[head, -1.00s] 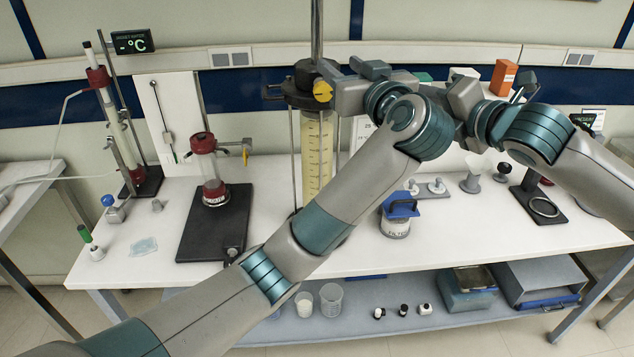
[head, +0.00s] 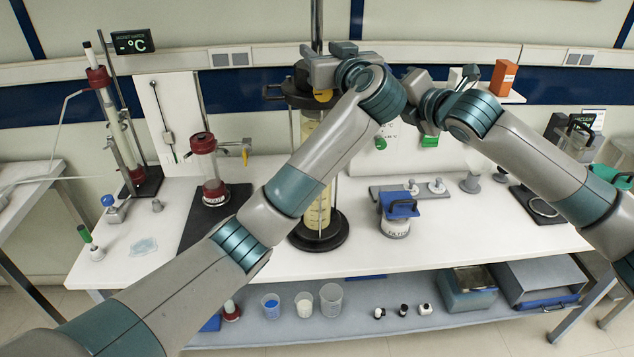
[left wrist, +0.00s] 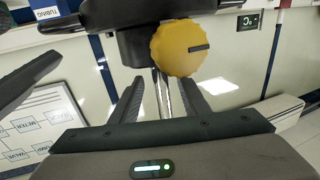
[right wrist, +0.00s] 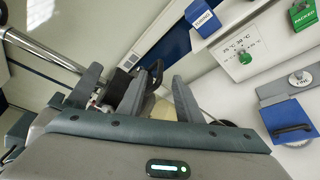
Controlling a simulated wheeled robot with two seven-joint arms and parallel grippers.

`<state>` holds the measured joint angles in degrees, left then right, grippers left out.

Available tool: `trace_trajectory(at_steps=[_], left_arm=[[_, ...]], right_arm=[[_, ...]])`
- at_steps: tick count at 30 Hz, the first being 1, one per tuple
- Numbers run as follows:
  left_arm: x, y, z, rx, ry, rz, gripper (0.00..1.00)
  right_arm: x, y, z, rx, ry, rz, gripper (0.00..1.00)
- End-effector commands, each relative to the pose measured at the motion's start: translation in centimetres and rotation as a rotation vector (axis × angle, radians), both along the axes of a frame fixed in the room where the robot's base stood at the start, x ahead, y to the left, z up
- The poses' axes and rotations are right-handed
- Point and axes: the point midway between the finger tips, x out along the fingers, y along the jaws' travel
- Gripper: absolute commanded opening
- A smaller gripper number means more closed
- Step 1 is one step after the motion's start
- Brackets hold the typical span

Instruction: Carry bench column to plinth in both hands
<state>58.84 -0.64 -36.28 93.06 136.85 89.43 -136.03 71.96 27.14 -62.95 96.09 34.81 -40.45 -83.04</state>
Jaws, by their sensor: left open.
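The large bench column (head: 316,208), a clear tube with pale yellow packing, stands upright on a round black base. Its black top collar (head: 300,88) has a side handle, and a yellow knob (left wrist: 180,48) shows close up in the left wrist view. My left gripper (head: 320,68) is open at the collar, with its fingers (left wrist: 160,100) apart below the knob. My right gripper (head: 412,92) is to the right of the column top. In the right wrist view its fingers (right wrist: 157,98) are apart, with part of a dark handle behind them. I cannot pick out the plinth with certainty.
A smaller red-capped column (head: 206,160) stands on a black slab (head: 196,228) at left, partly behind my left arm. A blue-handled filter jar (head: 396,226) and a grey rack (head: 385,192) stand right of the column. Beakers (head: 330,300) are on the lower shelf.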

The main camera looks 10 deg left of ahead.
Motion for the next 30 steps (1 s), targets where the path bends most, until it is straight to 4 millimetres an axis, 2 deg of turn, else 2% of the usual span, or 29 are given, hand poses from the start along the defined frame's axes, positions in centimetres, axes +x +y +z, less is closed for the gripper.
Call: trace_trajectory(at_steps=[6, 12, 18, 27, 30], left_arm=[[3.1, 2.0, 0.0, 0.003, 0.002, 0.003, 0.42], [4.9, 3.0, 0.0, 0.002, 0.001, 0.003, 0.42], [5.7, 3.4, 0.0, -0.001, 0.001, 0.000, 0.42], [5.7, 3.5, 0.0, 0.000, 0.000, 0.000, 0.42], [5.7, 3.5, 0.0, 0.000, 0.000, 0.000, 0.18]], right_arm=[[2.8, 2.2, -0.8, 0.000, 0.002, -0.001, 0.32], [4.5, 3.4, -1.3, 0.000, 0.001, -0.001, 0.32], [5.1, 3.9, -1.5, -0.001, 0.001, 0.000, 0.32], [5.2, 3.9, -1.5, -0.001, 0.001, -0.001, 0.32], [5.2, 3.9, -1.5, -0.001, 0.001, -0.001, 0.08]])
